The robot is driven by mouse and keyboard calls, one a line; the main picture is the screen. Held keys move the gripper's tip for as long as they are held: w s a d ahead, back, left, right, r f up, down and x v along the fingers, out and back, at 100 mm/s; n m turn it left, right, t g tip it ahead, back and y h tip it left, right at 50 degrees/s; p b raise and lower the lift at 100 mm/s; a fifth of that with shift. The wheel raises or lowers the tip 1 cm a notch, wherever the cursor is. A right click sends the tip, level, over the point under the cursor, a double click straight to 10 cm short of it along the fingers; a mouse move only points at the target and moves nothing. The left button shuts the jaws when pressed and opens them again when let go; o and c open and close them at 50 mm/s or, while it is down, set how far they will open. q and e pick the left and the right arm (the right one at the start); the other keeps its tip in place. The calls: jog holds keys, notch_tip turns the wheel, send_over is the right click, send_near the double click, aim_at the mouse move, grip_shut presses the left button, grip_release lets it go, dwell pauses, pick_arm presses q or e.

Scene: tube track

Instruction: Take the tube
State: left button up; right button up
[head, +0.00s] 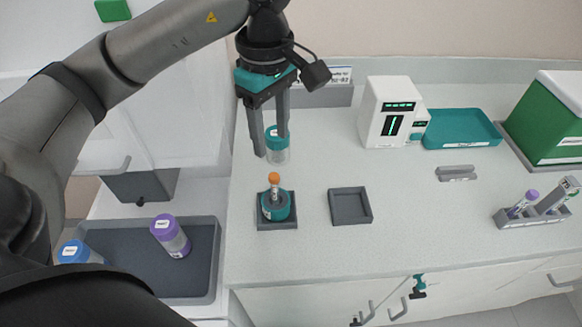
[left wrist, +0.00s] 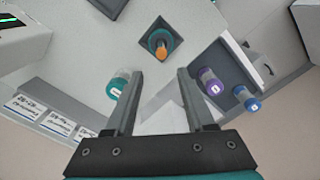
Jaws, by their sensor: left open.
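An orange-capped tube (head: 274,181) stands upright in a round teal holder (head: 276,206) on a dark square base (head: 264,224) on the counter. In the left wrist view the orange cap (left wrist: 161,53) shows from above, beyond the fingertips. My left gripper (head: 270,146) is open and empty, pointing down above and behind the tube, apart from it. Its two fingers also show in the left wrist view (left wrist: 159,77). The lower part of the tube is hidden in the holder. My right gripper is not in view.
A teal-lidded jar (head: 277,151) stands behind my left fingers. An empty dark square tray (head: 350,206) lies right of the holder. A grey bin (head: 205,285) with purple- and blue-lidded jars is at left. A tube rack (head: 535,219), white device (head: 390,110) and teal tray (head: 460,128) stand at right.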

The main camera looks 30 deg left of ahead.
pick_arm(q)
jog(key=shift+w+f, duration=0.25)
jog(key=shift+f, duration=0.05)
send_over(274, 176)
notch_tip(274, 176, down, 5)
jog(key=shift+s+r, duration=0.1)
jog(key=shift+r, duration=0.05)
notch_tip(274, 176, down, 4)
jog(key=shift+f, duration=0.5)
notch_tip(274, 176, down, 5)
jog(key=shift+d+r, duration=0.1)
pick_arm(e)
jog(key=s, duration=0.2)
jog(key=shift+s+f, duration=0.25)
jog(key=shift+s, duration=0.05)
pick_arm(q)
jog(key=shift+c, duration=0.2)
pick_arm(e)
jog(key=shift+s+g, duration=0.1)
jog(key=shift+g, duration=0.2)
pick_arm(q)
jog(key=shift+c, duration=0.8)
grip_shut()
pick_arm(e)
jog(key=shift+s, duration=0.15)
